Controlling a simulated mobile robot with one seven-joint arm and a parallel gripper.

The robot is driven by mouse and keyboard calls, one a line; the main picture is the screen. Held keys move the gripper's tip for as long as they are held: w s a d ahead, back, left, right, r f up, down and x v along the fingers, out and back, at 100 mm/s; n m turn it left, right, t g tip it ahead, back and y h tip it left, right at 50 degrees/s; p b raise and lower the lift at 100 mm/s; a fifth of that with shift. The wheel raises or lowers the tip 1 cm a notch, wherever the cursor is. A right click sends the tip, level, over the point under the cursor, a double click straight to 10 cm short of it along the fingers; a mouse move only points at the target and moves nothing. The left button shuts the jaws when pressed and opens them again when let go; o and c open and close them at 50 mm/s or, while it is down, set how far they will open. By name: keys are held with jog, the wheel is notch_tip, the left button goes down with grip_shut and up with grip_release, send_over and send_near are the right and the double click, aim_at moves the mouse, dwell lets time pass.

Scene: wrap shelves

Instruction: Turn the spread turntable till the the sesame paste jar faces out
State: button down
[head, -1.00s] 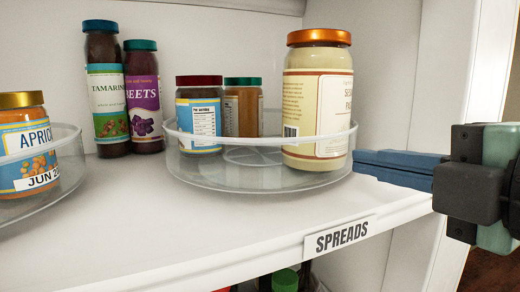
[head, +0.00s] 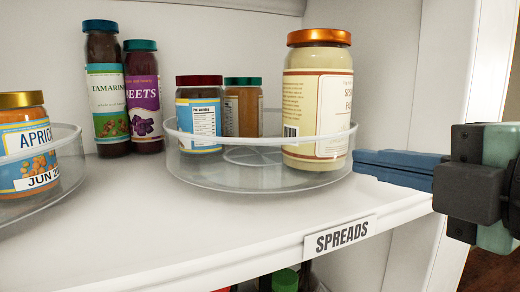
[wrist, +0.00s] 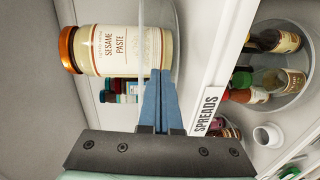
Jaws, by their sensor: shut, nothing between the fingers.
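The spread turntable (head: 240,182) is a clear round tray with a low rim on the white shelf, behind the SPREADS label. The sesame paste jar (head: 318,110), cream with an orange lid, stands upright at its right side. In the head view its front label is turned to the right and only partly readable; in the wrist view the jar (wrist: 112,48) shows the words SESAME PASTE. My gripper (head: 358,163) is shut and empty, its blue fingers at the right edge of the turntable, beside the jar. I cannot tell whether the fingertips touch the rim.
A jar with a dark red lid (head: 199,120) and a green-lidded jar (head: 245,108) stand on the same turntable. Tamarind (head: 108,100) and beets (head: 145,105) bottles stand behind left. An apricot jar (head: 28,150) sits on another turntable. The SPREADS label (head: 341,236) marks the shelf edge.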

aim_at(304, 164)
jog(key=shift+w+a, duration=0.6)
jog(key=shift+w, duration=0.25)
dwell(0.4)
jog(key=shift+s+a+b, duration=0.4)
jog(key=shift+s+a, duration=0.4)
jog(key=shift+a, duration=0.25)
jog(key=shift+a, duration=0.1)
jog(key=shift+s+a, duration=0.25)
jog(key=shift+a, duration=0.9)
jog(key=shift+s+a+b, duration=0.2)
jog(key=shift+a+b, duration=0.1)
jog(key=shift+a, duration=0.95)
jog(key=shift+s, duration=0.15)
